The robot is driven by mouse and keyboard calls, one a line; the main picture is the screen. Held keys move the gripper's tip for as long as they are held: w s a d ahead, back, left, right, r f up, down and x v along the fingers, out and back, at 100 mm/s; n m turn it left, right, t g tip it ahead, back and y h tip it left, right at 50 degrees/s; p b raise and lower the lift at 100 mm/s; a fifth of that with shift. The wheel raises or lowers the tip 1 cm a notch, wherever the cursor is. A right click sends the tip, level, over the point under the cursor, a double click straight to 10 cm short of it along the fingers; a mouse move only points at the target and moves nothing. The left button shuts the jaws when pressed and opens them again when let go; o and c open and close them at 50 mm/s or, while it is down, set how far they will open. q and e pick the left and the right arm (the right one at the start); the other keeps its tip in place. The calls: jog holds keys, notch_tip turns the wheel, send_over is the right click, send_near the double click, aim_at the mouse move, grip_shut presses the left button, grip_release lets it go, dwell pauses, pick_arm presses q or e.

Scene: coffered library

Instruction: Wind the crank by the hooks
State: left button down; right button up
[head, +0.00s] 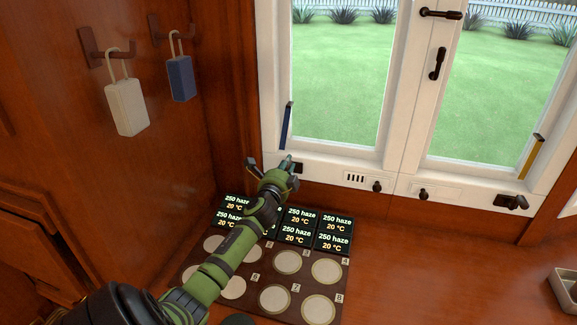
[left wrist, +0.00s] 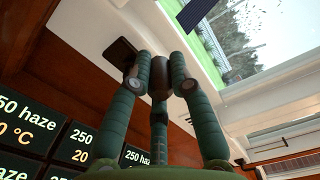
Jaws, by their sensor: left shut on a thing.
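The crank by the hooks (head: 297,168) is a small dark fitting on the white sill at the window's lower left. My left gripper (head: 286,164) reaches it from below and hides most of it in the head view. In the left wrist view, the fingers (left wrist: 160,82) are closed around a dark brown knob, beside the crank's black base plate (left wrist: 121,54). Two dark hooks, the nearer (head: 93,50) and the farther (head: 172,30), are on the wooden wall at left. A cream block (head: 126,108) and a blue block (head: 180,78) hang from them. My right gripper is not in view.
A second dark crank (head: 511,202) is at the sill's right end. A blue strip (head: 286,127) and a yellow strip (head: 531,157) stand by the panes. Below my left arm is a brown board (head: 297,265) with pale discs and black displays. A tray (head: 566,290) is far right.

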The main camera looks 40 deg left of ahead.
pick_arm(q)
jog(key=shift+a+r, duration=0.15)
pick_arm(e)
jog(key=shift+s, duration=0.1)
pick_arm(q)
jog(key=c, duration=1.1)
grip_release()
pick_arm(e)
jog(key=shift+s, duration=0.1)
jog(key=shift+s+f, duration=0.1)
pick_arm(q)
jog(key=v, duration=1.2)
jog(key=shift+s, duration=0.1)
